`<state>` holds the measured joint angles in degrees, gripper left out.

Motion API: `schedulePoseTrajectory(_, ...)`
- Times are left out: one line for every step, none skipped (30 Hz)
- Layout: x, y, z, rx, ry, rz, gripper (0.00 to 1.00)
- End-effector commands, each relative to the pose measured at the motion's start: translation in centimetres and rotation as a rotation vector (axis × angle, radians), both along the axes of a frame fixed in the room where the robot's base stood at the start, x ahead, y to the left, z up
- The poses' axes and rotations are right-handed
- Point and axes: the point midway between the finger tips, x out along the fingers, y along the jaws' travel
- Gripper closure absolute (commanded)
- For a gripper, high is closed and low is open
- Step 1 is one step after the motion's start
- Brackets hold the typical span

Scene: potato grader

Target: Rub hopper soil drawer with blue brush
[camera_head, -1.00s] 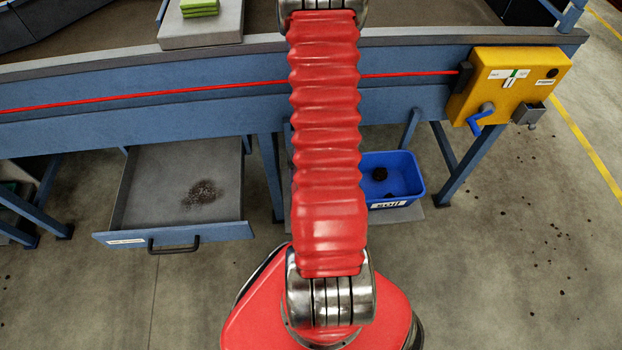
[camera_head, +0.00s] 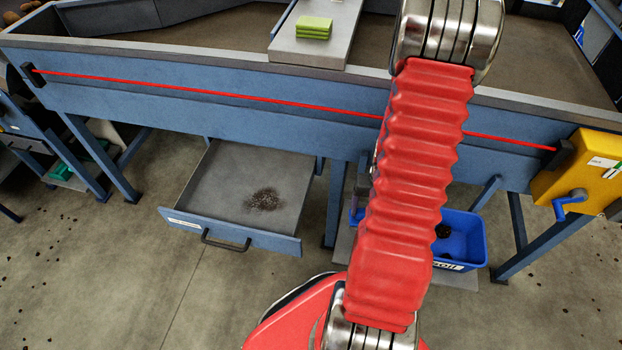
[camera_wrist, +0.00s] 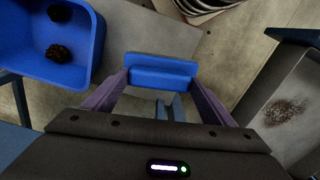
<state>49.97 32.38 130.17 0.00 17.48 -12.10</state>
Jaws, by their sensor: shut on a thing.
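The hopper soil drawer (camera_head: 215,185) is pulled out under the blue machine, left of my arm in the head view. It is a grey tray with a blue front and dark handle, and a patch of brown soil (camera_head: 265,199) lies on its floor. In the wrist view the drawer (camera_wrist: 301,78) is at the right edge, with the soil patch (camera_wrist: 285,111) in it. My gripper (camera_wrist: 160,84) is shut on the blue brush (camera_wrist: 160,63), to the left of the drawer and apart from it. The brush's bristles are not visible. In the head view my arm mostly hides the gripper.
A blue soil bin (camera_head: 463,235) with dark clods stands right of my arm; it is at upper left in the wrist view (camera_wrist: 84,77). Blue machine legs (camera_head: 513,235) stand nearby. A yellow control box (camera_head: 580,175) is at the right. Floor before the drawer is clear.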

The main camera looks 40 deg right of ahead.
Motion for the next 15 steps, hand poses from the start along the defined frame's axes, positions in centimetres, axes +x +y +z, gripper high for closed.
schedulePoseTrajectory(0.6,0.0,1.0,-0.004,-0.004,0.008,0.4)
schedulePoseTrajectory(0.8,0.0,1.6,-0.005,-0.005,0.013,0.4)
schedulePoseTrajectory(1.3,0.1,2.4,-0.005,-0.005,0.02,0.4)
schedulePoseTrajectory(1.7,0.2,3.0,-0.006,-0.005,0.028,0.4)
schedulePoseTrajectory(2.1,0.4,3.7,-0.005,-0.005,0.036,0.4)
schedulePoseTrajectory(3.0,0.7,4.6,-0.006,-0.006,0.051,0.4)
schedulePoseTrajectory(3.7,1.0,5.3,-0.006,-0.006,0.064,0.4)
schedulePoseTrajectory(4.4,1.3,5.8,-0.005,-0.005,0.076,0.4)
schedulePoseTrajectory(5.2,1.7,6.3,-0.004,-0.003,0.092,0.4)
schedulePoseTrajectory(5.9,2.0,6.6,-0.003,-0.003,0.104,0.4)
schedulePoseTrajectory(6.6,2.3,6.9,-0.004,-0.003,0.117,0.4)
schedulePoseTrajectory(7.6,2.8,7.3,-0.002,-0.002,0.134,0.4)
schedulePoseTrajectory(8.3,3.2,7.6,-0.002,-0.003,0.147,0.4)
schedulePoseTrajectory(9.1,3.6,7.9,-0.002,-0.003,0.161,0.4)
schedulePoseTrajectory(10.1,4.2,8.3,-0.002,-0.002,0.179,0.4)
